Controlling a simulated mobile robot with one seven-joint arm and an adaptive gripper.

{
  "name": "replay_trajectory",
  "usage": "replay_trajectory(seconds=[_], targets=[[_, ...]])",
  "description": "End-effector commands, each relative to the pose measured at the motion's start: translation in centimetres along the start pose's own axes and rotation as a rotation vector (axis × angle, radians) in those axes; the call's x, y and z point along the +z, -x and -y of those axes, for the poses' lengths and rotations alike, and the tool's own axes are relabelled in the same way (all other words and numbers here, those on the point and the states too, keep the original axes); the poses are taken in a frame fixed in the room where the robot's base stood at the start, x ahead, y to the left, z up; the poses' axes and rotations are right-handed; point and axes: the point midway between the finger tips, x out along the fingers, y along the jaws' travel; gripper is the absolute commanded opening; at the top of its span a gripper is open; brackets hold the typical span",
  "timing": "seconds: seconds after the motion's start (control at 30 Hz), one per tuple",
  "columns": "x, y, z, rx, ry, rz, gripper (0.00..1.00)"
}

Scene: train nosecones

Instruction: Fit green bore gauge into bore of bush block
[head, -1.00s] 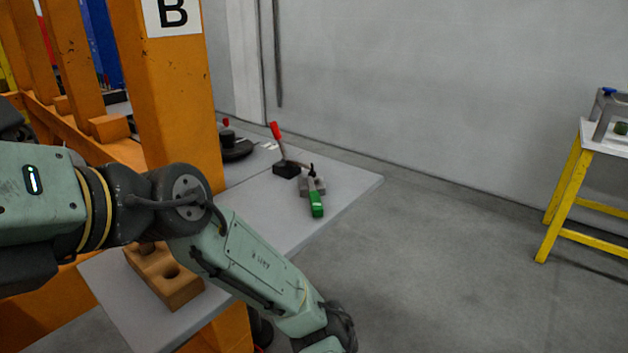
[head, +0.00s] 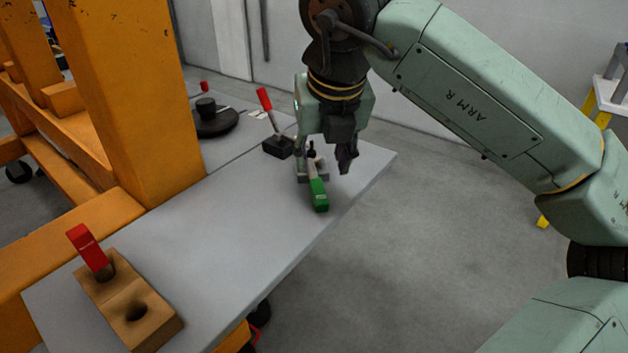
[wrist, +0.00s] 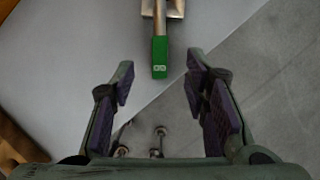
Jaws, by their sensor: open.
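The green bore gauge (head: 319,195) lies on the grey table, its green handle toward the near edge and its metal shank in a small grey rest (head: 301,176). The wrist view shows its green end (wrist: 160,58) ahead of and between my fingers, not touching them. My gripper (head: 345,163) is open and empty, pointing down close beside the gauge; its purple-padded fingers also show in the wrist view (wrist: 160,88). The tan bush block (head: 155,325) stands at the table's near left. Its front bore is empty; a red-handled gauge (head: 88,248) stands tilted in the rear bore.
A black clamp base (head: 278,147) with a red lever stands just behind the gauge. A round black part (head: 214,120) sits farther back. An orange post (head: 140,90) rises along the table's left side. The table (head: 225,225) between block and gauge is clear.

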Motion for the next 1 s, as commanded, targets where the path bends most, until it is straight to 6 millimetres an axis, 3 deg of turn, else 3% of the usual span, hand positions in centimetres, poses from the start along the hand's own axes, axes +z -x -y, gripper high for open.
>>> replay_trajectory(seconds=[0.13, 0.37, 0.6, 0.9, 1.0], targets=[[0.0, -2.2, -0.1, 0.005, 0.003, -0.001, 0.42], [0.1, -3.9, -0.1, 0.008, 0.005, -0.002, 0.42], [0.2, -7.5, 0.0, 0.008, 0.005, -0.001, 0.42], [0.2, -8.3, 0.0, 0.006, 0.005, 0.001, 0.42], [0.2, -8.3, 0.0, 0.006, 0.005, 0.001, 0.36]])
